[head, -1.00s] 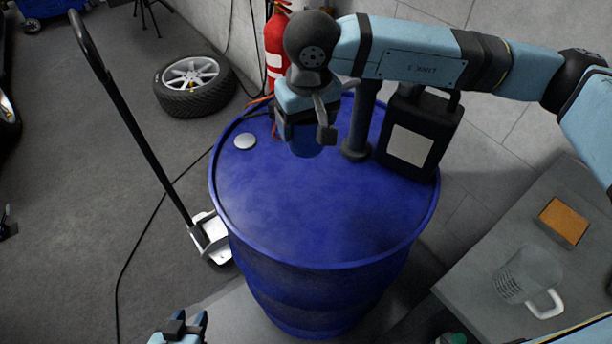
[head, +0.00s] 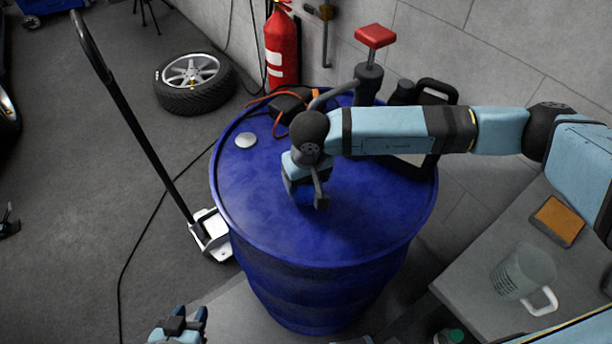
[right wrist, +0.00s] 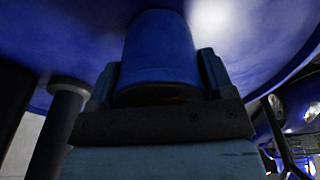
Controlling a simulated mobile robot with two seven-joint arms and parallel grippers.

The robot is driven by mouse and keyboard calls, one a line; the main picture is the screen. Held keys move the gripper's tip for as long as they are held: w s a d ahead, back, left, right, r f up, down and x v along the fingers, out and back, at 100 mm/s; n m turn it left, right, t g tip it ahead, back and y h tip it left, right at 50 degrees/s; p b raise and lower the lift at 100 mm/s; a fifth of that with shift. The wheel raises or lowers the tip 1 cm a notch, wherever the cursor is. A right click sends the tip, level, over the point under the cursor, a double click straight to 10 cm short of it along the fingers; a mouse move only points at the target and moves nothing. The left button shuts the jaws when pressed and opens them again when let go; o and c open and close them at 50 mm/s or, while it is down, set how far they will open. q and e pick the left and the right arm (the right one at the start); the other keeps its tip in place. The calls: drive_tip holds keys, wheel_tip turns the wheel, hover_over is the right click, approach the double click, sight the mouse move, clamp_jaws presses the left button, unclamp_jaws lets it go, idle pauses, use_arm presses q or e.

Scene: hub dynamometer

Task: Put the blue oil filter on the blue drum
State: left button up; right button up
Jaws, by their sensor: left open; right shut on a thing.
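The blue drum (head: 370,228) stands upright in the middle of the head view, its flat top facing up. My right gripper (head: 306,198) is over the middle of the drum top, pointing down. It is shut on the blue oil filter, which shows between the fingers in the right wrist view (right wrist: 160,50). In the head view the gripper mostly hides the filter. The filter is close to the drum top; I cannot tell whether it touches. My left gripper (head: 188,322) is open and empty at the bottom edge, in front of the drum.
At the back of the drum top stand a hand pump with a red handle (head: 375,36) and a dark jug (head: 437,92), partly behind my right arm. A silver cap (head: 246,140) lies at the left. The drum top's front is clear.

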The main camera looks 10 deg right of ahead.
drive_tip(key=shift+f, duration=0.1)
drive_tip(key=o, duration=0.7)
drive_tip(key=shift+f+b, duration=0.1)
drive_tip(key=shift+b, duration=0.2)
drive_tip(key=shift+c, duration=0.2)
drive_tip(key=o, duration=0.4)
drive_tip(key=shift+o, duration=0.2)
drive_tip(key=shift+r+p, duration=0.35)
drive_tip(key=shift+p, duration=0.05)
drive_tip(key=r, duration=0.4)
drive_tip(key=s+r+b, duration=0.1)
drive_tip(key=r, duration=0.6)
drive_tip(key=shift+s+d+r+b, duration=0.1)
drive_tip(key=shift+s+r+b, duration=0.1)
drive_tip(key=shift+r+b, duration=0.15)
